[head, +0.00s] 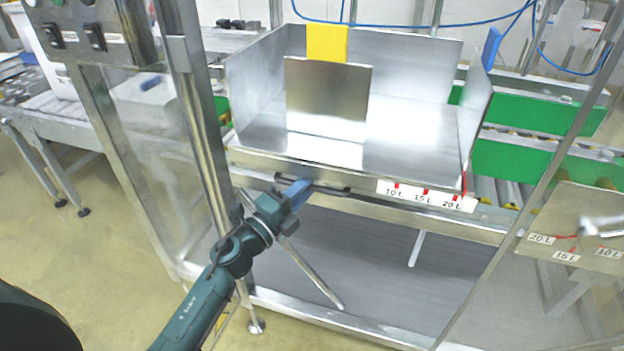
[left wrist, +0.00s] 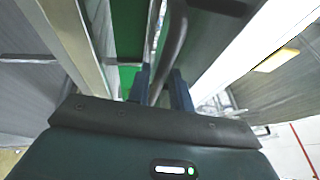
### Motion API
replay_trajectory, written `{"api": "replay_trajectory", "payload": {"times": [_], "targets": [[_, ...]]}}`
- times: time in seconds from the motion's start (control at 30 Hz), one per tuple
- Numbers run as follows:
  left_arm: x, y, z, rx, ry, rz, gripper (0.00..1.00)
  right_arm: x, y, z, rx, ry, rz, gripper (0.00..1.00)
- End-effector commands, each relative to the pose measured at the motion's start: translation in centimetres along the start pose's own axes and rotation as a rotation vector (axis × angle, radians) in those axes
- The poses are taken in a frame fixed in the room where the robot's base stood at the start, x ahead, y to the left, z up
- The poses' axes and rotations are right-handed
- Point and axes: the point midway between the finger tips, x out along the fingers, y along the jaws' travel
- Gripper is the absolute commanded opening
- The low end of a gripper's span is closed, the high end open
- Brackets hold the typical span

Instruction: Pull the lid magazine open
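The lid magazine (head: 410,145) is an open-topped sheet-metal tray on the machine frame, with an upright metal plate (head: 328,100) inside. A dark bar handle (head: 330,189) runs along its front, below the tray edge. It also shows as a curved dark bar in the left wrist view (left wrist: 174,45). My left gripper (head: 300,189) is at the left part of this handle. In the left wrist view its two blue fingers (left wrist: 160,88) stand close on either side of the bar, with little gap. The exact contact is partly hidden. My right gripper is not in view.
A steel post (head: 197,110) stands left of the left arm. A slanted metal rod (head: 312,272) hangs below the gripper. A label strip (head: 428,196) reads 10 L, 15 L, 20 L. A green-sided conveyor (head: 515,160) lies behind at right. Floor at left is open.

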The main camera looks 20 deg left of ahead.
Motion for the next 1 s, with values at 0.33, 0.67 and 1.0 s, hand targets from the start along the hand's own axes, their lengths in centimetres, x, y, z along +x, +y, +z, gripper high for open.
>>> {"api": "replay_trajectory", "payload": {"times": [0.33,0.67,1.0], "targets": [[2.7,0.1,0.0,-0.002,0.0,0.001,0.22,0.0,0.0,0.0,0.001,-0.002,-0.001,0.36],[2.7,0.1,0.0,-0.002,0.0,0.001,0.13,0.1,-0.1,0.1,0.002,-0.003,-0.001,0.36],[2.7,0.1,0.0,-0.002,0.0,0.001,0.0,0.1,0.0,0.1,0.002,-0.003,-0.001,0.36]]}}
